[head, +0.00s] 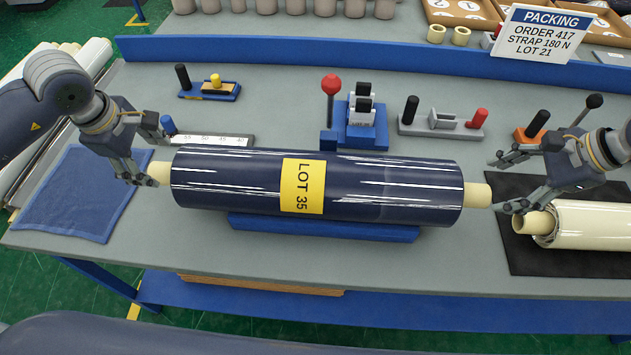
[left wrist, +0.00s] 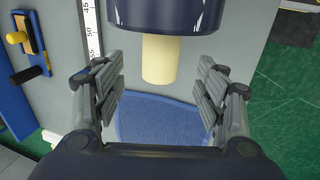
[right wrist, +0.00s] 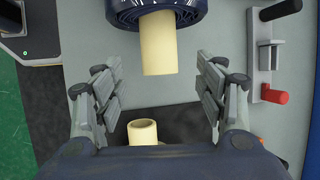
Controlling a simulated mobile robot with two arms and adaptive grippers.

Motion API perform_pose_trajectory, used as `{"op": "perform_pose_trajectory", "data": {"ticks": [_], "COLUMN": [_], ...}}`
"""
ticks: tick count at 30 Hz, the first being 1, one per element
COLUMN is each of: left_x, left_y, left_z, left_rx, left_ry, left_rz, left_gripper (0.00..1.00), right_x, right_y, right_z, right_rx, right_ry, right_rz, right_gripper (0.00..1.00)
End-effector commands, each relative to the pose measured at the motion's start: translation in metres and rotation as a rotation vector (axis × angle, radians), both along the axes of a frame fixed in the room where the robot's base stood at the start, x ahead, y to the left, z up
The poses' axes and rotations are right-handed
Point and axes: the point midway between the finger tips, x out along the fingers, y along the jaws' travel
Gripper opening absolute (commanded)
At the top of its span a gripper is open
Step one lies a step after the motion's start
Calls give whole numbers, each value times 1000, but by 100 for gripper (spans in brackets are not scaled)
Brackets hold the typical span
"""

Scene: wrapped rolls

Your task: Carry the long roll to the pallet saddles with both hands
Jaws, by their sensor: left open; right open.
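The long roll (head: 400,185), wrapped in glossy dark blue with a yellow LOT 35 label (head: 303,186), lies on a blue cradle (head: 320,229) on the grey bench. A cream core end sticks out at each side. My left gripper (head: 148,160) is open at the left core end (left wrist: 162,60), which points between its fingers in the left wrist view. My right gripper (head: 508,185) is open at the right core end (right wrist: 158,48), which points between its fingers in the right wrist view. Neither gripper visibly touches the core. I cannot make out the pallet saddles.
A cream roll (head: 590,225) lies on a black mat (head: 520,260) below my right gripper. A blue cloth (head: 75,195) lies at the left. A ruler (head: 215,141), a red-knobbed lever (head: 331,88) and small tool blocks stand behind the roll. A blue rail (head: 420,60) runs along the back.

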Motion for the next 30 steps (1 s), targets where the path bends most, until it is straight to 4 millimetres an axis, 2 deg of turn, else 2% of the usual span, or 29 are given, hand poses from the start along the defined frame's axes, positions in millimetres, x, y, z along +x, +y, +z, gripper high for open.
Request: {"op": "perform_pose_trajectory", "data": {"ticks": [6, 12, 18, 27, 28, 30], "left_x": [10, 18, 22, 22, 22, 22], "left_y": [-1, -1, 0, 0, 0, 0], "left_z": [-42, -70, -82, -84, -84, -84], "left_rx": [-1, -2, -1, 0, 0, 0], "left_ry": [6, 3, 0, 0, 1, 1], "left_rz": [1, -1, 0, 0, 0, 0], "left_gripper": [65, 65, 65, 65, 61, 45], "right_x": [9, 16, 20, 20, 20, 20], "right_y": [17, 28, 33, 33, 33, 33], "right_z": [-38, -64, -76, -77, -77, -77], "right_rx": [3, 2, 1, 0, 0, 0], "right_ry": [4, 3, 1, 1, 1, 1], "right_rz": [1, 1, 1, 0, 0, 0], "right_gripper": [65, 65, 65, 65, 61, 45]}}
